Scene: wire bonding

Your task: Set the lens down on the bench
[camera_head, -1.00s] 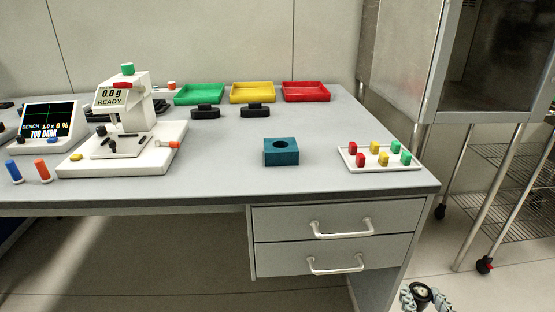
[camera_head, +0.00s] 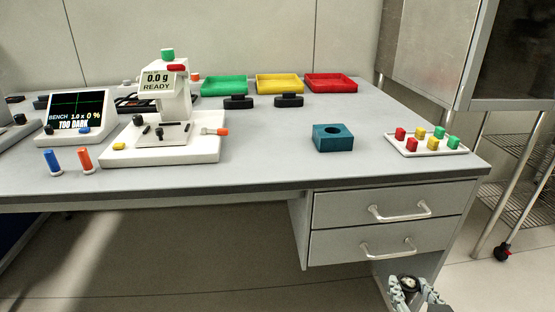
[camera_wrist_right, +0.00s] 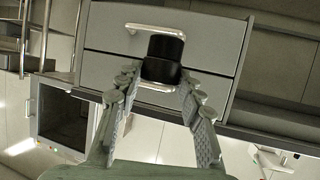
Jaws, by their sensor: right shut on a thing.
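The lens is a short black cylinder (camera_wrist_right: 163,60) between the fingertips of my right gripper (camera_wrist_right: 160,82) in the right wrist view. In the head view my right gripper (camera_head: 414,292) shows at the bottom right edge, below the bench top and in front of the drawers, with the dark round lens (camera_head: 408,281) in it. It is shut on the lens and apart from the bench. The bench (camera_head: 270,140) has a grey top with a clear front part. My left gripper is in neither view.
A teal block with a round hole (camera_head: 333,138) and a white tray (camera_head: 440,151) of coloured pegs stand at the right. A white bonding machine (camera_head: 170,140) stands at the left. Green (camera_head: 224,86), yellow (camera_head: 279,84) and red (camera_head: 330,83) bins line the back. Drawer handles (camera_head: 400,211) jut out.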

